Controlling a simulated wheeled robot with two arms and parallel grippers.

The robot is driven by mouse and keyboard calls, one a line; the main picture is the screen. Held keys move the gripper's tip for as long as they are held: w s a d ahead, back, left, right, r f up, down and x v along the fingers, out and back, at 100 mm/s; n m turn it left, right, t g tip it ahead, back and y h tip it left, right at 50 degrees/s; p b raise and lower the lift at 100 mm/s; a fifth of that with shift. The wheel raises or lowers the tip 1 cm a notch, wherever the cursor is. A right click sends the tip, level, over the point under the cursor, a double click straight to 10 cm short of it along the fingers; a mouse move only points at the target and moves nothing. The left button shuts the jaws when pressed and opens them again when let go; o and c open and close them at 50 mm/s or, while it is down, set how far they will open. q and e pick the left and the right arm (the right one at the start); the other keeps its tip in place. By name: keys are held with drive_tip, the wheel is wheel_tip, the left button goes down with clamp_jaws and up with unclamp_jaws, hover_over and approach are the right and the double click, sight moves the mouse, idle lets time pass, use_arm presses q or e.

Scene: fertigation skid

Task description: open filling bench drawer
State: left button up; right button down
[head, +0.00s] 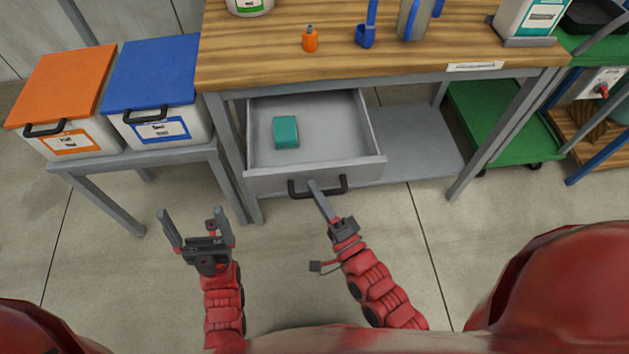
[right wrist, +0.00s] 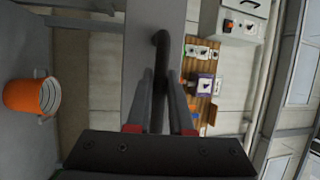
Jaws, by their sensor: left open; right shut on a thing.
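The filling bench drawer (head: 370,163) is pulled out under the wooden bench top (head: 270,62), and its inside shows. A teal block (head: 286,132) lies in it. My right gripper (head: 317,188) is shut on the drawer's dark handle (head: 298,190) at the middle of its front. In the right wrist view the handle (right wrist: 161,42) runs between the two fingers of my right gripper (right wrist: 161,85). My left gripper (head: 193,220) is open and empty, in front of the bench to the left of the drawer, its fingers pointing away from me.
Bins with orange (head: 66,85) and blue (head: 154,70) lids stand on a low grey stand at left. A small orange bottle (head: 310,41) and a blue scoop (head: 365,37) are on the bench. A green cart (head: 498,130) stands right. The floor before the drawer is clear.

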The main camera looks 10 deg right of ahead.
drive_tip(key=shift+s, duration=0.15)
drive_tip(key=c, duration=0.8)
unclamp_jaws()
drive_tip(key=v, duration=1.7)
drive_tip(key=shift+s, duration=0.2)
drive_tip(key=shift+d, duration=0.15)
